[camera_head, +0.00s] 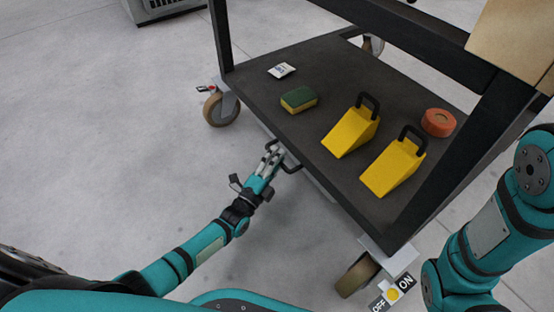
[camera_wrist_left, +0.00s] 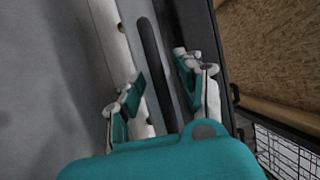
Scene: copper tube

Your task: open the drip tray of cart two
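The cart (camera_head: 390,150) stands ahead of me, its dark lower shelf in the head view. Beneath the shelf's near edge is a pale tray front (camera_head: 322,188), mostly hidden by the shelf and my arm. A black bar handle (camera_head: 291,160) sticks out from it; it also shows in the wrist view (camera_wrist_left: 153,55). My left gripper (camera_head: 271,156) is at this handle. In the wrist view its two teal-padded fingers (camera_wrist_left: 158,82) are apart, with the handle between them and gaps visible on both sides. My right gripper is out of view; only my right arm's links show.
On the shelf are two yellow wheel chocks (camera_head: 352,132) (camera_head: 394,168), a green-yellow sponge (camera_head: 298,100), an orange roll (camera_head: 438,122) and a white packet (camera_head: 281,70). Cart casters (camera_head: 221,108) (camera_head: 357,275) stand at the near corners. The floor left of the cart is clear.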

